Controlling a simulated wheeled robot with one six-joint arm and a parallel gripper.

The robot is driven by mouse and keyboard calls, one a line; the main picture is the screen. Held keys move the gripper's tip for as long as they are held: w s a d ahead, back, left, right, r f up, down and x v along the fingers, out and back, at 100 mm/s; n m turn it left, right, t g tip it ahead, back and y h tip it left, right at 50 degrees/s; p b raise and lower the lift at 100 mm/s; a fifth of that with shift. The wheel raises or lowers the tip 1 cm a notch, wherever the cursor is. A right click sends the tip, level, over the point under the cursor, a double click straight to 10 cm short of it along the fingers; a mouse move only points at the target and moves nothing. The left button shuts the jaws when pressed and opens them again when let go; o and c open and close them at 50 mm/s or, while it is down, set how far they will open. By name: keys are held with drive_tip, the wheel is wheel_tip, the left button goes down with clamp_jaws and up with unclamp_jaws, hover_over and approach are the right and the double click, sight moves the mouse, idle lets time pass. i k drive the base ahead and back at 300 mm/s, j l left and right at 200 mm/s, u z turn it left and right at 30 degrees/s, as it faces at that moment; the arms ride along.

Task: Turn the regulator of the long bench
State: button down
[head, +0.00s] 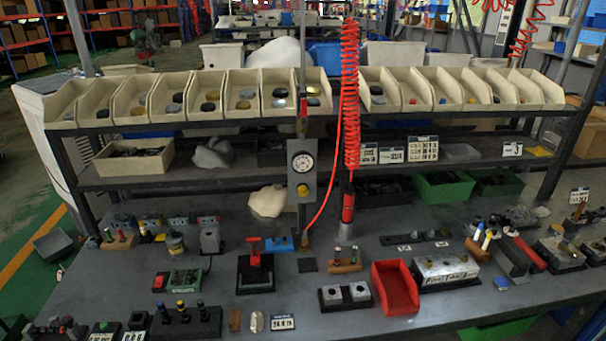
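The long bench (345,270) is a dark grey worktop that runs across the view, with shelves above its back part. The likely regulator is a grey box (292,182) on an upright post near the middle of the bench. It has a round white dial gauge (302,162) on its upper part and a small yellowish knob (303,190) below it. A thin red hose runs down beside it. The knob's turned position is too small to read. My gripper is not in view.
A red coiled hose (350,95) hangs right of the box, ending in a red tool (348,207). A red clamp-like fixture (255,270), a red bin (395,287) and a metal block (445,271) stand on the bench. Beige bins (208,92) line the upper shelf.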

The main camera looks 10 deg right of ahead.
sight(302, 191)
drive_tip(key=i+l+z, duration=0.1)
drive_tip(key=i+l, duration=0.15)
drive_tip(key=i, duration=0.15)
drive_tip(key=i+l, duration=0.25)
drive_tip(key=i, duration=0.2)
drive_tip(key=z, duration=0.05)
